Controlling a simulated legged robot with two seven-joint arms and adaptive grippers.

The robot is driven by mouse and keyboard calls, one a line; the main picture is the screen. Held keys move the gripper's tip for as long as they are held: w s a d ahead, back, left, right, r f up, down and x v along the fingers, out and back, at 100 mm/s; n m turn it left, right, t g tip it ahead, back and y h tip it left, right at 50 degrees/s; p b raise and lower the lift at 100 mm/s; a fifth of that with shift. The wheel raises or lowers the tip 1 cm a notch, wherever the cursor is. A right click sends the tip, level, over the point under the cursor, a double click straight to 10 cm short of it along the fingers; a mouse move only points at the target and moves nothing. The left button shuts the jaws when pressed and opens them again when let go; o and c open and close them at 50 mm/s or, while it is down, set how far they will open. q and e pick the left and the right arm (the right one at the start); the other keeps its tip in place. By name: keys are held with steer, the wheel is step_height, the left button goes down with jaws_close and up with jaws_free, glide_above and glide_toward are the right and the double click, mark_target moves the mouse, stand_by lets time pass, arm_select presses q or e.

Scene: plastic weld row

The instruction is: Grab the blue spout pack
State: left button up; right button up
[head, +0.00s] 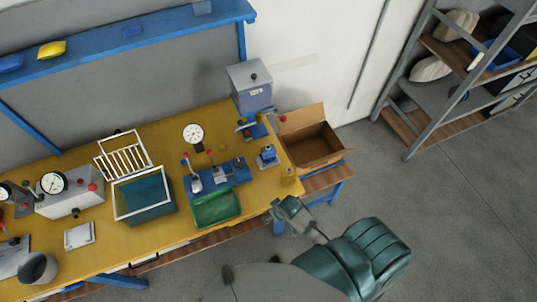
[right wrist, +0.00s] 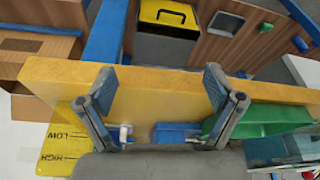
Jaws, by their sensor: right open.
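A small blue item with a pale top (head: 267,155) stands on the yellow workbench (head: 255,190) near its right end; it looks like the spout pack, but is too small to be sure. In the right wrist view, a blue item with a white spout-like part (right wrist: 124,133) shows beside the left finger, partly hidden. My right gripper (head: 274,211) is at the bench's front right edge, short of the blue item. In the right wrist view its two fingers (right wrist: 165,92) are spread with nothing between them. My left gripper is out of view.
A blue lever fixture (head: 228,172), a green tray (head: 216,208) and a dark bin with a white rim (head: 145,213) stand left of the blue item. An open cardboard box (head: 322,163) sits at the bench's right. A grey box (head: 250,88) stands behind.

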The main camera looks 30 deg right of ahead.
step_height(320, 180, up, 8)
steer(key=w+p, duration=0.1)
steer(key=w, duration=0.1)
steer(key=m+h, duration=0.1)
steer(key=m, duration=0.2)
glide_toward(270, 148)
steer(key=shift+t, duration=0.4)
steer(key=x, duration=1)
steer(key=shift+s+f, duration=0.1)
steer(key=shift+s, duration=0.2)
steer(key=shift+p+x, duration=0.35)
steer(key=shift+x, duration=2.45)
